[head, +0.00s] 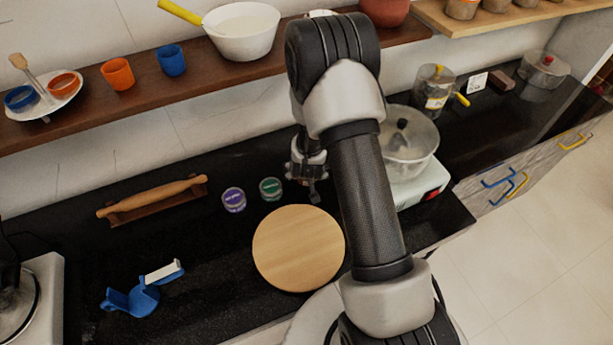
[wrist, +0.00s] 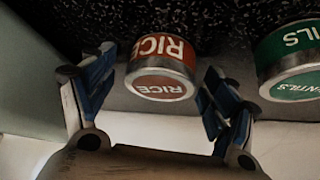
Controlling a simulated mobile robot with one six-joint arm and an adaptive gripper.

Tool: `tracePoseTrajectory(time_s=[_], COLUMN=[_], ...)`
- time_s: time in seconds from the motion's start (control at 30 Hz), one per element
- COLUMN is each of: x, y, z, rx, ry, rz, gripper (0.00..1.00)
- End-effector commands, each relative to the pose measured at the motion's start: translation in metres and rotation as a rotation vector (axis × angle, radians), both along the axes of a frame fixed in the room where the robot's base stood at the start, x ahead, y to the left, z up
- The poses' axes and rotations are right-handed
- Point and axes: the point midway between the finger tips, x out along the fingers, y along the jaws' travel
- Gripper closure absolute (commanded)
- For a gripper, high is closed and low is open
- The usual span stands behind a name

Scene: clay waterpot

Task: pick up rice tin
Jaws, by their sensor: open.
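The rice tin (wrist: 162,65) shows in the wrist view, with an orange-red label reading RICE upside down and a pale rim. My gripper (wrist: 158,72) is open, with one blue-padded finger on each side of the tin in the picture. I cannot tell whether either one touches. In the head view my gripper (head: 307,187) is low over the black counter, right of the green tin. The rice tin is not seen there, probably hidden by my gripper.
A green lentils tin (wrist: 290,62) stands right of the rice tin in the wrist view; it also shows in the head view (head: 270,189). A purple tin (head: 233,200) is beside it. A round wooden board (head: 298,248) lies in front. A pot (head: 411,155) stands right; a shelf (head: 150,85) runs behind.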

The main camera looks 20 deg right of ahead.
Motion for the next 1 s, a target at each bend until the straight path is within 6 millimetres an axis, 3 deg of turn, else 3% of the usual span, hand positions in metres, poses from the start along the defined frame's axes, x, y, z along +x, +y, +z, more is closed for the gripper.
tracePoseTrajectory(time_s=[0.23,1.0], x=[0.0014,0.0012], y=[-0.0006,-0.0004], z=[-0.0005,-0.0004], rx=[0.0,0.0], ry=[-0.001,-0.001], rz=[0.0,0.0], gripper=[0.21,0.72])
